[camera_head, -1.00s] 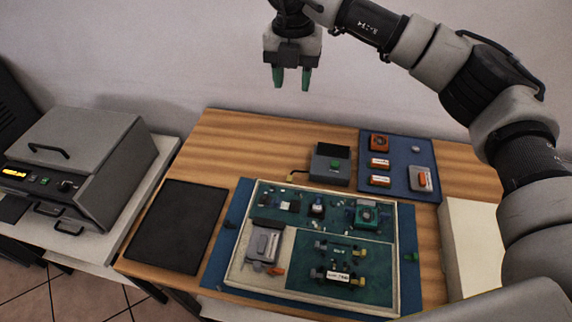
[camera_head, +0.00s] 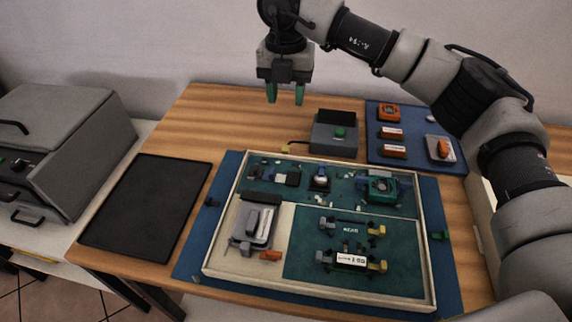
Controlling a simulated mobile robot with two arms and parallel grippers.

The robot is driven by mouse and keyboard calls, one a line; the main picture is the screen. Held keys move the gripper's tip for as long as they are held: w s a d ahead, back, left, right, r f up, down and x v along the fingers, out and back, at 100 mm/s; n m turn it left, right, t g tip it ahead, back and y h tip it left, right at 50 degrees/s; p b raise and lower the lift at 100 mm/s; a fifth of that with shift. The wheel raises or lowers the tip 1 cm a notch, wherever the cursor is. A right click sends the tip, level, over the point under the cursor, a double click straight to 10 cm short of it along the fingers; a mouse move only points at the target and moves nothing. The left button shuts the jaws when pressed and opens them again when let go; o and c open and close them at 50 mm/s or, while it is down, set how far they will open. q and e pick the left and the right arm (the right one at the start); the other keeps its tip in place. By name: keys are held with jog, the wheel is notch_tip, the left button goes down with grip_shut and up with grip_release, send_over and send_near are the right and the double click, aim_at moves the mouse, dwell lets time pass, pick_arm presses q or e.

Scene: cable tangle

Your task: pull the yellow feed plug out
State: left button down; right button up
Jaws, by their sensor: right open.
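Other yellow connector ends (camera_head: 380,266) show on parts in the tray; I cannot tell from the picture which yellow piece is the feed plug. My right gripper (camera_head: 285,95) points down with green fingertips apart and empty. In the picture it is above the yellow plug and left of the grey box, clear of both. My left gripper is not in view.
A shallow cream-rimmed tray (camera_head: 216,243) holds several electronic parts on a blue mat (camera_head: 194,262). A black pad (camera_head: 146,205) lies left. A dark blue panel (camera_head: 412,119) with orange pieces is at the back right. A grey machine (camera_head: 66,120) stands far left. The back-left wood is bare.

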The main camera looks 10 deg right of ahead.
aim_at(286, 146)
notch_tip(286, 146, down, 14)
jog(key=shift+r+b, duration=0.1)
jog(key=shift+b, duration=1.1)
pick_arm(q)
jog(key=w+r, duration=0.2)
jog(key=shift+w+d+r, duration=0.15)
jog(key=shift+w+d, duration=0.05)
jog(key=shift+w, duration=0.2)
pick_arm(e)
grip_shut()
